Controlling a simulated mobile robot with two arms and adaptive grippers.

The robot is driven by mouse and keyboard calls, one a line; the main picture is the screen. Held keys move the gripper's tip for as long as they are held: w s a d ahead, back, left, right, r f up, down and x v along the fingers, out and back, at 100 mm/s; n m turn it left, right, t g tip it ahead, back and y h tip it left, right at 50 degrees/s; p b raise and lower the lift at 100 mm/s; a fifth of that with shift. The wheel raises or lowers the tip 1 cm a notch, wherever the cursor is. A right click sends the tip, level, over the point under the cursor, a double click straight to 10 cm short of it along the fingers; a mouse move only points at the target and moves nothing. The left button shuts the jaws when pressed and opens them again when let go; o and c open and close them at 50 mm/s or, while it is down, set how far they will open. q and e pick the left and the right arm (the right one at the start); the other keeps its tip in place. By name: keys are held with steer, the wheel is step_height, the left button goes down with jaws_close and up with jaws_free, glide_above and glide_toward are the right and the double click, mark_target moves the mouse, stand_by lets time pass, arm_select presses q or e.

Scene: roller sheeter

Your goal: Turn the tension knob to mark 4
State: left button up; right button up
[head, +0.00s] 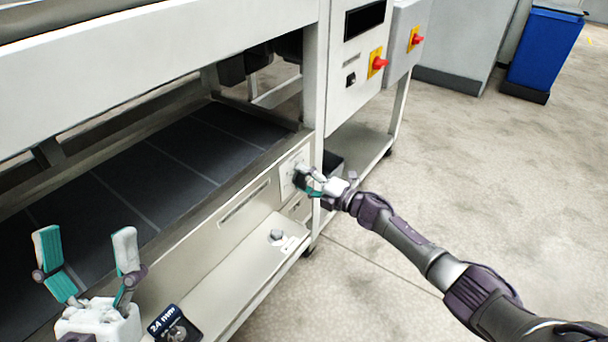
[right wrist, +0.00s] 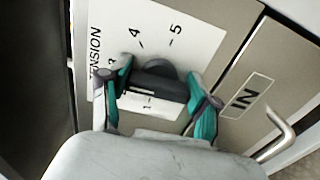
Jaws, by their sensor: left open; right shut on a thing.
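The tension knob is a dark round knob with a grip bar (right wrist: 158,82). It sits on a white plate (right wrist: 205,40) lettered "TENSION" with marks 3, 4 and 5 readable, and a 1 below the bar. My right gripper (right wrist: 160,77) has its two teal fingers on either side of the bar, shut on it. I cannot tell which mark the knob points to. In the head view my right gripper (head: 312,183) is at the white plate on the machine's front, hiding most of the knob. My left gripper (head: 85,235) is open and empty at the lower left.
A panel marked "IN" with a metal handle (right wrist: 282,130) is right of the plate. Below the plate, a ledge holds a small grey knob (head: 277,236). A dark "24 mm" tag (head: 163,320) is near my left gripper. Red switches (head: 379,63) are higher up.

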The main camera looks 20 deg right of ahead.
steer(key=m+p, duration=0.1)
steer(key=m, duration=0.2)
steer(key=shift+m, duration=0.4)
steer(key=m+p, duration=0.1)
steer(key=m, duration=0.2)
steer(key=shift+f+m+p, duration=0.15)
steer(key=shift+m+p, duration=0.15)
steer(key=shift+m, duration=0.1)
arm_select(q)
steer(key=w+f+g+y, duration=0.3)
steer(key=w+f+g, duration=0.4)
steer(key=f, duration=0.3)
steer(key=shift+w+d+f+g, duration=0.2)
steer(key=shift+w+d+g, duration=0.05)
steer(key=shift+g, duration=0.45)
arm_select(e)
steer(key=shift+m, duration=0.9)
steer(key=o, duration=1.2)
steer(key=shift+c, duration=0.2)
steer(key=shift+s+f, duration=0.1)
